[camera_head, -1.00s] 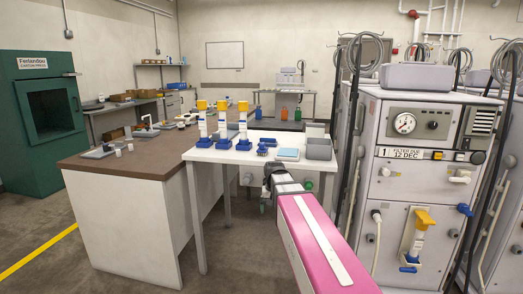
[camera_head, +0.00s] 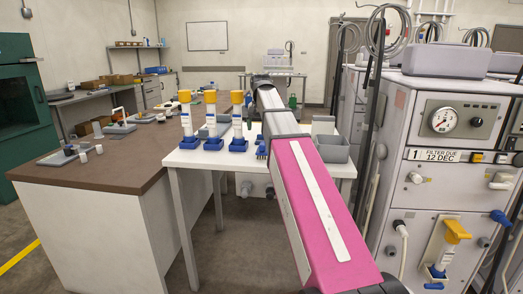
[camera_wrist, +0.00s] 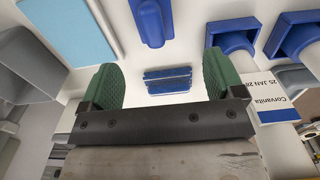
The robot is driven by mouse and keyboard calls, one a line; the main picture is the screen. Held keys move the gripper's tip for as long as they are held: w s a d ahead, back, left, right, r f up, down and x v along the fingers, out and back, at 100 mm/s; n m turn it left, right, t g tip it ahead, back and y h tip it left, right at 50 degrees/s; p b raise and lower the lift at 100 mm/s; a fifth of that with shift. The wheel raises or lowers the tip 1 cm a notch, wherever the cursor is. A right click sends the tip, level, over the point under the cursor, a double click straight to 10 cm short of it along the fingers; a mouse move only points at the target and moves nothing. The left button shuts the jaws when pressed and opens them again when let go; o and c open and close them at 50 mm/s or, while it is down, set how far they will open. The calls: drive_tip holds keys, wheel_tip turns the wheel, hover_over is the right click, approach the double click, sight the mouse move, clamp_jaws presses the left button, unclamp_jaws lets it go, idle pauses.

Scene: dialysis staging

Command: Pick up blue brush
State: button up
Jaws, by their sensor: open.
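The blue brush appears to be the small ridged blue piece (camera_wrist: 168,80) on the white table (camera_wrist: 185,50), between the fingertips in the wrist view. In the head view, a small blue piece (camera_head: 261,148) beside the right column stand looks like it, partly covered by my arm. My gripper (camera_wrist: 163,85) is open, with green pads to either side of the brush and apart from it. Nothing is held. The height above the table is hard to judge. In the head view, my arm hides the fingers.
White columns with yellow caps (camera_head: 237,97) stand in blue bases left of the brush. A longer blue object (camera_wrist: 150,20), a light-blue pad (camera_wrist: 70,28) and a grey bin (camera_head: 333,150) are close by. A dialysis machine (camera_head: 440,150) stands to the right.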

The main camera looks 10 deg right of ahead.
sight(263, 143)
wheel_tip(263, 143, down, 5)
drive_tip(key=shift+s, duration=0.1)
drive_tip(key=shift+s+d+f, duration=0.15)
drive_tip(key=shift+f, duration=0.45)
drive_tip(key=f, duration=0.4)
drive_tip(key=shift+s+d, duration=0.15)
drive_tip(key=shift+d, duration=0.05)
drive_tip(key=shift+c, duration=0.3)
drive_tip(key=c, duration=1)
